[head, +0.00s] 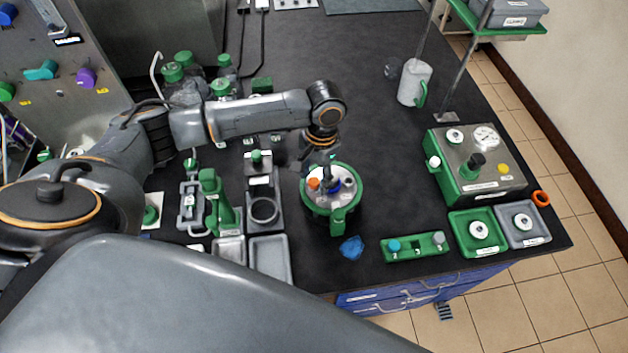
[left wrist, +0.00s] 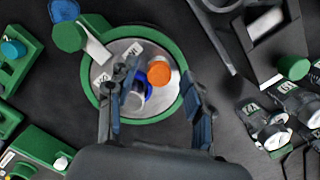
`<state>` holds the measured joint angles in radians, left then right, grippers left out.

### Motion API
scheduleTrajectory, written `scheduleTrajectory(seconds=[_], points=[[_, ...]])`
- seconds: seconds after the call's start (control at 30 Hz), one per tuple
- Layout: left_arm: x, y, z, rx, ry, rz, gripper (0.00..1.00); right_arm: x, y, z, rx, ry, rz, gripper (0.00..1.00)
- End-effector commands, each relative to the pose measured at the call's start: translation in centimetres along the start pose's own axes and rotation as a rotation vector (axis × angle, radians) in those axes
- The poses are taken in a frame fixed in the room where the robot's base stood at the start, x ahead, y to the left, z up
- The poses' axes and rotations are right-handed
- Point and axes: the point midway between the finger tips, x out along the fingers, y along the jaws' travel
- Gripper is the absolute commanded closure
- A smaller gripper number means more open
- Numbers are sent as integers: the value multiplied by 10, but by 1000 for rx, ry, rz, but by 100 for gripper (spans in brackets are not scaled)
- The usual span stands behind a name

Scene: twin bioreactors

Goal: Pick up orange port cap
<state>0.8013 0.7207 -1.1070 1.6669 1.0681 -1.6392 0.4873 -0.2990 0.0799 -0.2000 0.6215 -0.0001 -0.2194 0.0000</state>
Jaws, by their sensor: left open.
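The orange port cap (head: 314,183) sits on the metal lid of a green-rimmed round vessel (head: 351,209) on the bench. In the left wrist view the cap (left wrist: 159,73) shows as an orange disc on the lid, beside a blue-ringed port (left wrist: 137,95). My left gripper (head: 330,178) is above the vessel, fingers pointing down. In the left wrist view the left gripper (left wrist: 157,100) is open and empty. Its fingers stand on either side of the cap and the blue-ringed port, with one finger passing over part of that port. My right gripper is not in view.
A green rack (head: 415,246) and a blue crumpled item (head: 351,248) lie in front of the vessel. Green-and-grey equipment (head: 215,205) stands close on its left. A gauge box (head: 477,165) is to the right. The black bench (head: 400,130) is clear behind and right of the vessel.

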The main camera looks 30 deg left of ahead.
Motion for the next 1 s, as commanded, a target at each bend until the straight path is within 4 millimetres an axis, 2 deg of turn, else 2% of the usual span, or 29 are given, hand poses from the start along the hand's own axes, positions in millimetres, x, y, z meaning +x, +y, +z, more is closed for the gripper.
scheduleTrajectory(seconds=[0.03,0.07,0.2,0.27,0.73,0.93,1.0], points=[[0,0,0,0,0,0,48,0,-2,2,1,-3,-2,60],[0,0,0,0,0,0,52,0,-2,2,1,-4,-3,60],[0,0,0,0,0,1,81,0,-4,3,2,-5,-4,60],[0,0,0,0,0,1,90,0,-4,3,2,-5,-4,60],[-6,0,0,1,2,1,90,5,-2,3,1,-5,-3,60],[-31,1,2,1,5,2,90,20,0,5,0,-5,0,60],[-43,12,11,6,4,3,90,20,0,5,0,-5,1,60]])
